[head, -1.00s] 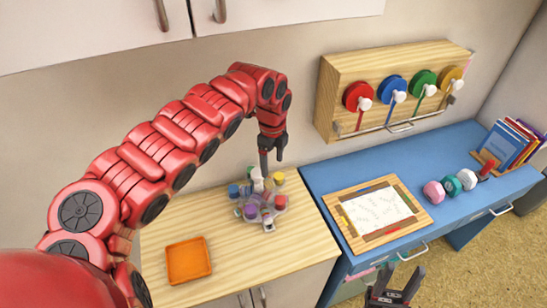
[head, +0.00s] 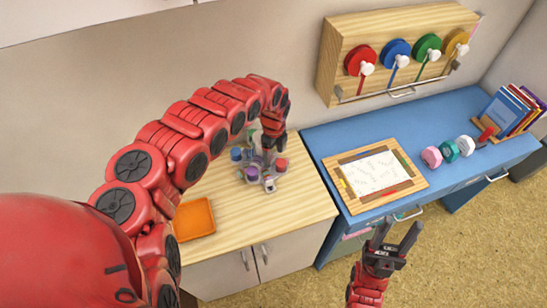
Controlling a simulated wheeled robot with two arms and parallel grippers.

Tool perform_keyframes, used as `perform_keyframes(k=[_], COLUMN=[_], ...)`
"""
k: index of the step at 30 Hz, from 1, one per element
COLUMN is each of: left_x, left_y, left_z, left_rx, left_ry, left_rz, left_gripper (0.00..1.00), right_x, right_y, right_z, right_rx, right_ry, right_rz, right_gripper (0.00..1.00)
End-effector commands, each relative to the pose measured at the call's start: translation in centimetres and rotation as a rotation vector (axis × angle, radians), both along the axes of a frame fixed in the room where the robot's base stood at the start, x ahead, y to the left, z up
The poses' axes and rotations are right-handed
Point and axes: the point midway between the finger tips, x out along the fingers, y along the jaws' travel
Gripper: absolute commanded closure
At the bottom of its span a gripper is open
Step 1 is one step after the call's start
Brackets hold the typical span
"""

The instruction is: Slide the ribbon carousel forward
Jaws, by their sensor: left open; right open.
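The ribbon carousel (head: 254,181) is a small round stand with several coloured spools, standing on the light wooden counter (head: 310,198). Blue, red and purple spools show on it. My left gripper (head: 269,153) reaches down from above at its back side. Its fingertips are low among or just behind the spools and partly hidden, so I cannot tell whether they touch the carousel. The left gripper is open. My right gripper (head: 397,235) is open and empty, in front of the blue desk, well away from the carousel.
An orange tray (head: 194,219) lies left of the carousel, partly behind my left arm. The blue desk (head: 325,146) holds a framed paper (head: 374,174), stamps and books (head: 514,112). A ribbon rack (head: 340,60) hangs above it. The counter in front of the carousel is clear.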

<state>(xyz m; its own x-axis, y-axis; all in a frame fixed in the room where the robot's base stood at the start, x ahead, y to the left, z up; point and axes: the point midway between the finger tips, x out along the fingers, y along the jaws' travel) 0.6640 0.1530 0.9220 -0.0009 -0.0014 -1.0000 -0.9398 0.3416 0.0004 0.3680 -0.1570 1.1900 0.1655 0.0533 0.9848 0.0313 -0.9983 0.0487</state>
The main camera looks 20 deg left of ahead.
Motion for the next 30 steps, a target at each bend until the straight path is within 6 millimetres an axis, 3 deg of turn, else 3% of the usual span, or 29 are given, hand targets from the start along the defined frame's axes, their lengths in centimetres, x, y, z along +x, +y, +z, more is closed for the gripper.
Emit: perform_keyframes(k=[3,9,20,30], left_x=[-0.1,0.1,0.0,0.0], left_y=[-0.2,0.0,0.1,0.1], left_z=[-1.7,-3.1,-3.5,-3.5], left_rx=[-0.003,0.000,0.002,0.002], left_ry=[0.002,-0.001,-0.001,-0.001], left_rz=[-0.001,0.001,0.000,0.001], left_gripper=[0.20,0.20,0.20,0.78], right_x=[0.0,0.0,0.0,0.0], right_y=[0.0,0.0,0.0,0.0], right_z=[0.4,0.6,0.6,0.6], right_rx=[0.000,0.000,0.000,0.000], right_ry=[0.000,0.000,0.000,0.000], right_rz=[0.000,0.000,0.000,0.000], right_gripper=[0.50,0.50,0.50,0.50])
